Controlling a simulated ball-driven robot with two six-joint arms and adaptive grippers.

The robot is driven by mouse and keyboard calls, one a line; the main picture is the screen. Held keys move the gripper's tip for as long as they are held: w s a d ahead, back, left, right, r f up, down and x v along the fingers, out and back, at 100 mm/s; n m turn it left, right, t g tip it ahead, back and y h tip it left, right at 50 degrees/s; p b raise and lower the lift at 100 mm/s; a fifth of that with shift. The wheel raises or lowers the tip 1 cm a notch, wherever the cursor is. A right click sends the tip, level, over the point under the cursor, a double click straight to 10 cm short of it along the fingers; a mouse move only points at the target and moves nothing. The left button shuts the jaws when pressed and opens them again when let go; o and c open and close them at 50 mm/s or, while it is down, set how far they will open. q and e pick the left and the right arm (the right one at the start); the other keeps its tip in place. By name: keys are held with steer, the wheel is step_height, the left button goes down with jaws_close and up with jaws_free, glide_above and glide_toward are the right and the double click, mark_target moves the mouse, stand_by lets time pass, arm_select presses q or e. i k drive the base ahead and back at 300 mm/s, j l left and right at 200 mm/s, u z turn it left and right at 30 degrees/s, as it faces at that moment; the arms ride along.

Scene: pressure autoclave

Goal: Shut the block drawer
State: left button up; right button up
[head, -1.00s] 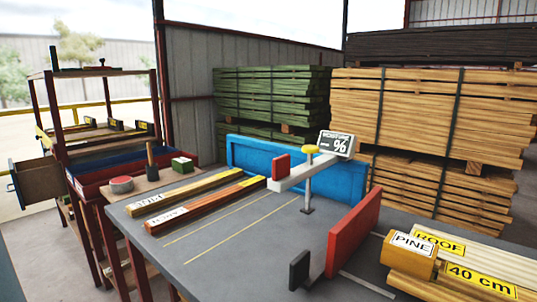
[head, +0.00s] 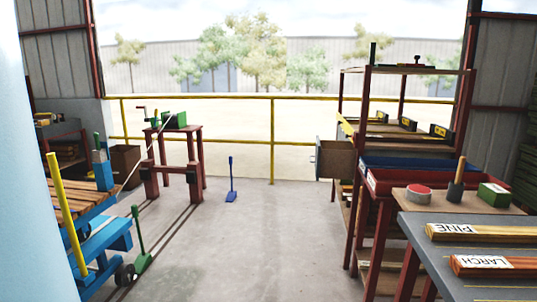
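The block drawer is most likely the brown drawer (head: 335,160) that sticks out to the left from the red-framed shelf rack (head: 408,72) right of centre. It stands open, with a small handle on its left end. The rack's shelves hold wooden pieces with black and yellow ends. Neither of my grippers shows in the head view.
Open concrete floor (head: 255,240) lies in the middle. A red stand with a green device (head: 174,120) and a blue floor lever (head: 230,182) are further back. A slatted blue cart (head: 100,245) is at left. A grey table (head: 480,275) with labelled boards is at right.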

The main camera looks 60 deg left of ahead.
mark_target(337, 159)
steer(key=i+j+u, duration=0.1)
steer(key=j+u, duration=0.25)
steer(key=i+j+u, duration=0.2)
steer(key=j+u, duration=0.15)
steer(key=j, duration=0.15)
steer(key=i+j+u, duration=0.25)
steer(key=u, duration=0.15)
steer(key=i+j, duration=0.3)
steer(key=j, duration=0.15)
steer(key=i+j+u, duration=0.1)
steer(key=i+j, duration=0.2)
steer(key=j, duration=0.15)
steer(key=i+z, duration=0.2)
steer(key=z, duration=0.2)
steer(key=i+j+z, duration=0.15)
steer(key=z, duration=0.25)
